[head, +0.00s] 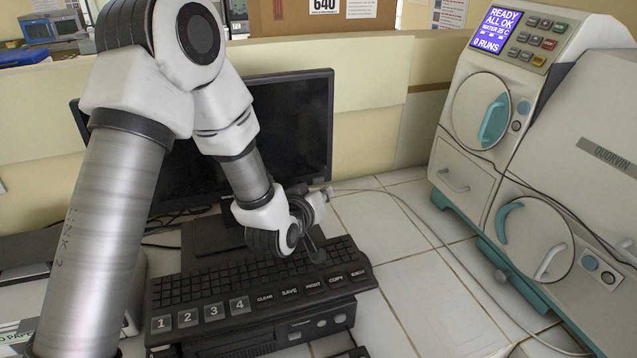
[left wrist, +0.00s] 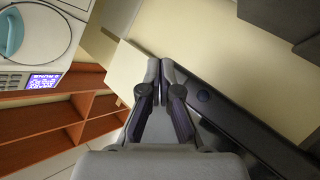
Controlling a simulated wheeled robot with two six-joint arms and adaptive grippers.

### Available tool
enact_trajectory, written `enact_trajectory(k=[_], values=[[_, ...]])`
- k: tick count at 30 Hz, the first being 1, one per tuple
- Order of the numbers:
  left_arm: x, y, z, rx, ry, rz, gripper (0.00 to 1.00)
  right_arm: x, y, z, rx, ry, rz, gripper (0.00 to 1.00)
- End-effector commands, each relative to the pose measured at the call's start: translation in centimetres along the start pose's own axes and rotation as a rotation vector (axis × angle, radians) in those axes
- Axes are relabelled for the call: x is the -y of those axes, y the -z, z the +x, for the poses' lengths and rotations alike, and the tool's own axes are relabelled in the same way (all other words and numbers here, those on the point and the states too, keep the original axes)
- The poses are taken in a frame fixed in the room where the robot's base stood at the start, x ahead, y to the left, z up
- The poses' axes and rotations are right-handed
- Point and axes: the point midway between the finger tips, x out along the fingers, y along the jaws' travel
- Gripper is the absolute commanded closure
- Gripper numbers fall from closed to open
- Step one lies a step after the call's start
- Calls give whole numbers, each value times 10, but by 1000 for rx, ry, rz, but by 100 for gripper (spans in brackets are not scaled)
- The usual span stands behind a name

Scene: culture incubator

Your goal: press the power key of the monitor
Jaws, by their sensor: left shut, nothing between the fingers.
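The monitor (head: 292,115) stands behind the keyboard with a dark screen, and my left arm covers part of it. In the left wrist view a black monitor edge (left wrist: 245,140) runs diagonally at the right. My left gripper (head: 316,250) is in front of the monitor's lower right part, above the keyboard. Contact cannot be told. My right gripper is not in view.
A black keyboard (head: 262,283) with large labelled keys lies below the gripper. A white and teal incubator (head: 470,150) with a lit display stands at the right. A thin cable crosses the tiled bench (head: 405,225). A beige partition (head: 370,100) stands behind the monitor.

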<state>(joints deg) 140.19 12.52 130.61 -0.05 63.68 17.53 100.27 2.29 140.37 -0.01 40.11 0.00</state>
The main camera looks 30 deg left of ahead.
Motion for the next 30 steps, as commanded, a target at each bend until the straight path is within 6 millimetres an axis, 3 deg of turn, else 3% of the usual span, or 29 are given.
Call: enact_trajectory(k=[12,30], values=[[-19,-20,-27,1,0,3,100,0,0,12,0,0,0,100],[-19,-20,-27,0,1,0,100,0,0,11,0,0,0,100]])
